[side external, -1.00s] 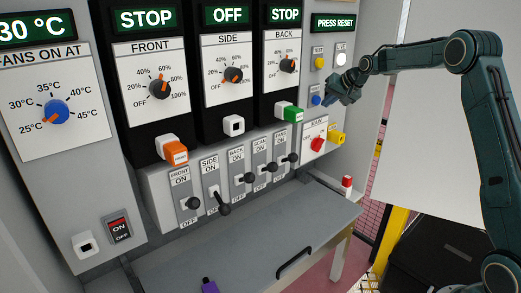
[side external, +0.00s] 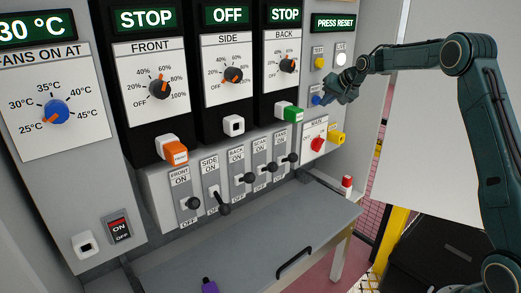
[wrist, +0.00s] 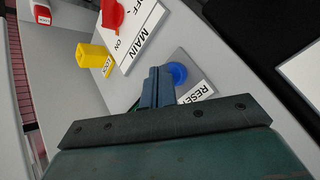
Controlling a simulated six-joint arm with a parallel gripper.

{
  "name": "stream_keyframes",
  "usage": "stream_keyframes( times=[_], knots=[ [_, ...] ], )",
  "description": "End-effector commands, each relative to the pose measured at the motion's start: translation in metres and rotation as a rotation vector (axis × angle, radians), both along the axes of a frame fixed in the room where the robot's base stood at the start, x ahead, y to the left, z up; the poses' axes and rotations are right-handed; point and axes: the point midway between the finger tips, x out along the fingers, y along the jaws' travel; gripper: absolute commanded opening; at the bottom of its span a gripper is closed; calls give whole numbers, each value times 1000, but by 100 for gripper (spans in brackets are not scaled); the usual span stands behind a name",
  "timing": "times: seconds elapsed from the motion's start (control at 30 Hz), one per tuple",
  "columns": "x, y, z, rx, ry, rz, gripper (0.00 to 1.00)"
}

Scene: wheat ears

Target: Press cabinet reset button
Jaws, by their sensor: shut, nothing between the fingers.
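The blue reset button (side external: 316,100) sits on a grey plate on the cabinet's right panel. In the wrist view the blue button (wrist: 179,73) shows just right of my fingertips, beside a label whose visible letters read "RESE". My gripper (side external: 328,97) is close to the panel at the button. In the wrist view my gripper (wrist: 158,76) is shut and empty, with its fingers together. The fingers overlap the button's left edge in the picture; I cannot tell whether they touch it. The display (side external: 333,23) above reads "PRESS RESET".
A yellow TEST button (side external: 319,62) and a lit white LIVE lamp (side external: 341,59) are above. Below are the red MAIN knob (side external: 318,144) and a yellow lock block (side external: 337,137). A row of lever switches (side external: 245,179) is at left. A grey shelf (side external: 250,240) juts out below.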

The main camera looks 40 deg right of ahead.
Motion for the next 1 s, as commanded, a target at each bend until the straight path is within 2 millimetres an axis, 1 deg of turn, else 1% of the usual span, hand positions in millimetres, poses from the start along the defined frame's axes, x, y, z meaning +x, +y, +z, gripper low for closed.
stream_keyframes(
  times=[1.0],
  knots=[
    [9,0,-1,1,1,0,0]
  ],
)
